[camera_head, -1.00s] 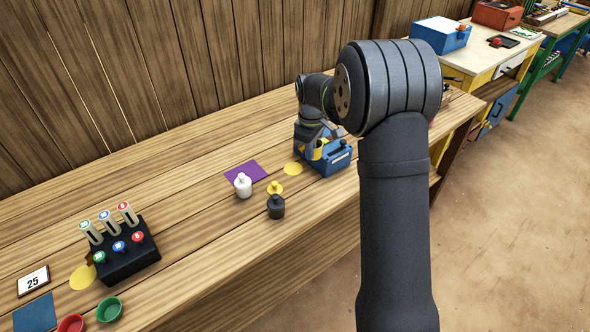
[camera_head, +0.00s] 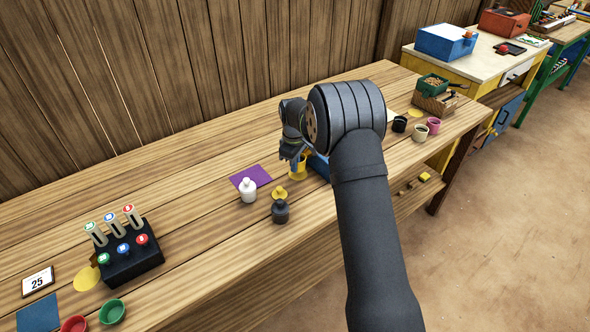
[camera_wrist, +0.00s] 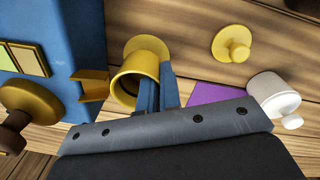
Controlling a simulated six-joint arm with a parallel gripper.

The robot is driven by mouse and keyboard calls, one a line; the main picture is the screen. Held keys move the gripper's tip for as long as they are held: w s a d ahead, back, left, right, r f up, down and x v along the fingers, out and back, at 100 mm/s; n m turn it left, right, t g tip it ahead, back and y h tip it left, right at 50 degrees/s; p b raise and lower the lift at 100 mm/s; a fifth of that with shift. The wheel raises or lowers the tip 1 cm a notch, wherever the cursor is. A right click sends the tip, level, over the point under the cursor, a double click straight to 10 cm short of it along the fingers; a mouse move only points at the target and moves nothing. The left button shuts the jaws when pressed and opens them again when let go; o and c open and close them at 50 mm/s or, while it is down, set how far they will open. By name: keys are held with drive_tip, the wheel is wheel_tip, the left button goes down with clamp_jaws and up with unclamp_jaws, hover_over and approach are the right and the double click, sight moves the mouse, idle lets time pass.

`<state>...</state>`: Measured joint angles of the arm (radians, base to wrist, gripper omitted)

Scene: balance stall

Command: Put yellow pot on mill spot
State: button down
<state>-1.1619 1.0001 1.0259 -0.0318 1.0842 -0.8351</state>
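The yellow pot (camera_head: 298,171) is beside the blue mill (camera_head: 319,166), at the flat yellow mill spot (camera_wrist: 146,46). In the wrist view the pot (camera_wrist: 133,76) overlaps part of that spot, its open mouth facing the camera. My gripper (camera_head: 292,158) is at the pot, with one finger inside the rim and one outside, close on its wall. The fingers (camera_wrist: 160,78) also show in the wrist view. I cannot tell whether the pot's base touches the table. My arm hides much of the mill in the head view; its blue side (camera_wrist: 90,30) shows in the wrist view.
A black block with coloured knobs (camera_head: 128,262) is further left. Several small cups stand at the right.

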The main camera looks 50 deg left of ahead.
drive_tip(key=shift+f, duration=1.1)
drive_tip(key=shift+f, duration=0.2)
drive_tip(key=c, duration=1.6)
unclamp_jaws()
drive_tip(key=r, duration=1.2)
drive_tip(key=shift+s+d+r, duration=0.1)
drive_tip(key=shift+s+r, duration=0.1)
drive_tip(key=shift+s, duration=0.05)
